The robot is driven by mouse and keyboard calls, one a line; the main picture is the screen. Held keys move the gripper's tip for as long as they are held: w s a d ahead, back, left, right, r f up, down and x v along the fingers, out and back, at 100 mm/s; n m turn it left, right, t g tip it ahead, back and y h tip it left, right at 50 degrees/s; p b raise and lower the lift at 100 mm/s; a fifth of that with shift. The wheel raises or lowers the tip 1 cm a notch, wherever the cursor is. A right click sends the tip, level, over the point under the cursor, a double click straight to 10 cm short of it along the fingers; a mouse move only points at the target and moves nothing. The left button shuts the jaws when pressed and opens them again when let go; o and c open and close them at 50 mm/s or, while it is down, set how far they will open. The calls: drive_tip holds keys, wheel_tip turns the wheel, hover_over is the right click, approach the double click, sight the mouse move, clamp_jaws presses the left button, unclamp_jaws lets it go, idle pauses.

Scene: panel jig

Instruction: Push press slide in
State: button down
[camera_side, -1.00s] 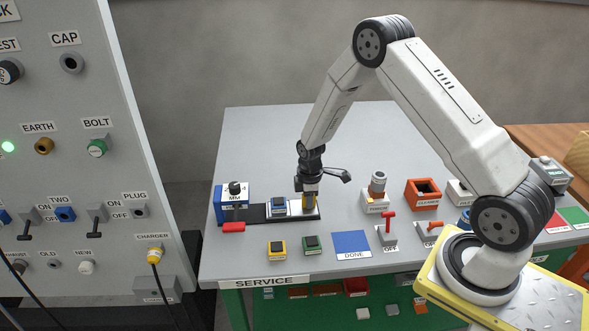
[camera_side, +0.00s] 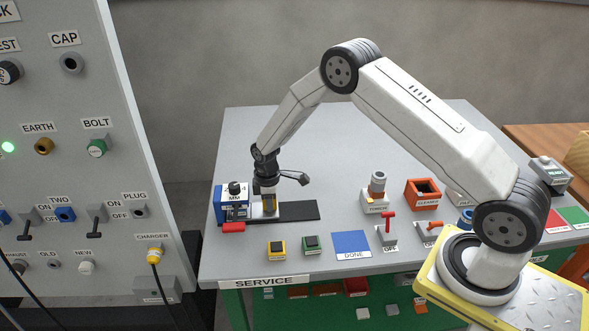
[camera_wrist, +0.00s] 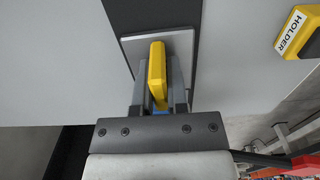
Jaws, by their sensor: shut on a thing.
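The press (camera_side: 222,203) is a blue block with a dark knob and an MM label at the left end of a dark rail (camera_side: 298,211). The slide is a light plate at the press end of the rail, with a yellow handle (camera_side: 269,204) standing on it. My gripper (camera_side: 266,196) is down over the plate and shut on this handle. The wrist view shows the yellow handle (camera_wrist: 157,75) between my fingers, with the grey slide plate (camera_wrist: 183,45) under it. The blue part on the slide is mostly hidden behind my gripper and the press.
The right part of the rail is bare. The table behind it is clear.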

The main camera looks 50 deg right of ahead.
drive_tip(key=shift+w+a, duration=0.2)
drive_tip(key=shift+w, duration=0.05)
drive_tip(key=c, duration=0.7)
unclamp_jaws()
drive_tip(key=shift+c, duration=0.2)
drive_tip(key=shift+o, duration=0.5)
drive_tip(key=shift+s+r, duration=0.1)
drive_tip(key=shift+r, duration=3.8)
drive_tip(key=shift+r, duration=0.15)
